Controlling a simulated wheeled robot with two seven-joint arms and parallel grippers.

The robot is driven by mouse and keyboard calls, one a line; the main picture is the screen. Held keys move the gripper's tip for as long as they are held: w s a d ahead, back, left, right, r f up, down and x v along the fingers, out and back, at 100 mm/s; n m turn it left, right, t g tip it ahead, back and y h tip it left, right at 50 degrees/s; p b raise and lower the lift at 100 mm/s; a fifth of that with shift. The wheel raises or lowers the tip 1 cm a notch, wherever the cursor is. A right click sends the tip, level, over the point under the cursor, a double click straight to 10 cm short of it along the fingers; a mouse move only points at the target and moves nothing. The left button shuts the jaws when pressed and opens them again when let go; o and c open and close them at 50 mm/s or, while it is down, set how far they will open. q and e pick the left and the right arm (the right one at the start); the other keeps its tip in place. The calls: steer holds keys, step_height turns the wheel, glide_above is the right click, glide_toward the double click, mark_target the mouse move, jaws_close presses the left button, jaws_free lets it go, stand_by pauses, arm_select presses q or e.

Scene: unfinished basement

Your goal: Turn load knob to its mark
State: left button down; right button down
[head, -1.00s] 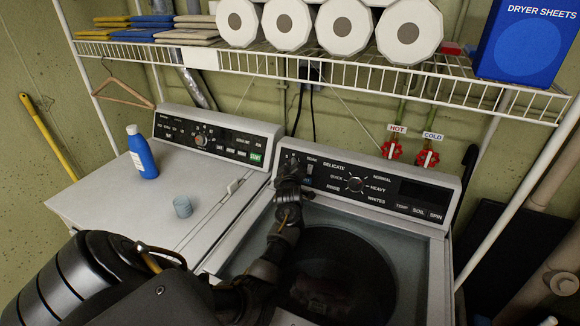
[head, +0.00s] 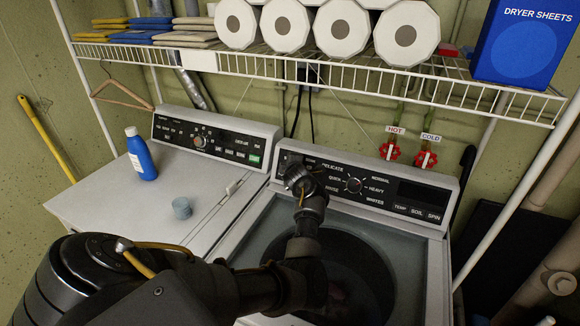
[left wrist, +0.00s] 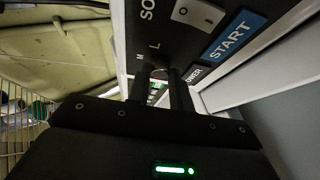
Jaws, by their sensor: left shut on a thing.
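The washer's black control panel (head: 415,192) runs along the back of the open-topped washer (head: 250,250). My left gripper (head: 297,172) is at the panel's left end, with its arm reaching across the tub. In the left wrist view, the two fingers (left wrist: 162,92) are shut on the small load knob (left wrist: 160,74), close to the panel face. The letters M and L show beside it, and the blue START label (left wrist: 235,35) is nearby. The knob's pointer and its mark are not readable. The knob is hidden behind the gripper in the head view. My right gripper is not in view.
The cycle dial (head: 354,185) sits right of my gripper. The dryer (head: 110,205) at left carries a blue bottle (head: 141,155) and a small cup (head: 181,208). A wire shelf (head: 330,75) with paper rolls hangs above. Red hot and cold valves (head: 393,152) are on the wall.

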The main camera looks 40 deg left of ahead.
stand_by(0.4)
arm_select(q)
steer(key=c, duration=1.3)
jaws_free()
steer(key=shift+o, duration=0.2)
steer(key=b+v, duration=0.1)
steer(key=v, duration=0.6)
steer(key=shift+s+b, duration=0.15)
steer(key=shift+b, duration=0.2)
steer(key=shift+d+r, duration=0.1)
steer(key=shift+r, duration=0.05)
